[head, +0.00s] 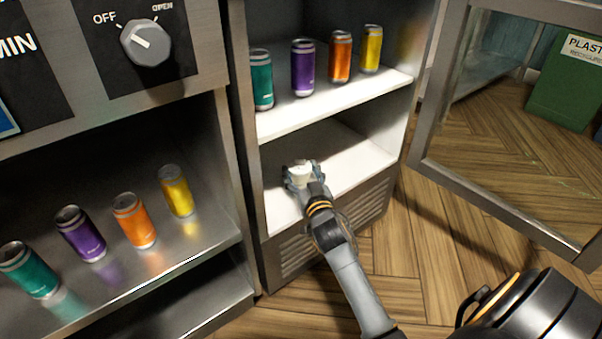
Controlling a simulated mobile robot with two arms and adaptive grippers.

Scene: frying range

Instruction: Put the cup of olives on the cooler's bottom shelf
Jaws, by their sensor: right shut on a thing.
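The cooler's bottom shelf (345,150) is a white surface in the lower part of the open cooler. My right gripper (299,174) reaches into the cooler over the front of this shelf. It is shut on a small white cup (300,170), which looks upright. The fingers hide the cup's sides, and I cannot make out the olives inside. I cannot tell whether the cup's base touches the shelf. My left gripper is not in view.
The shelf above (335,98) holds several coloured cans. The cooler's glass door (432,90) stands open at the right. More cans stand on a metal shelf (195,235) at the left. The bottom shelf is clear behind and right of the gripper.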

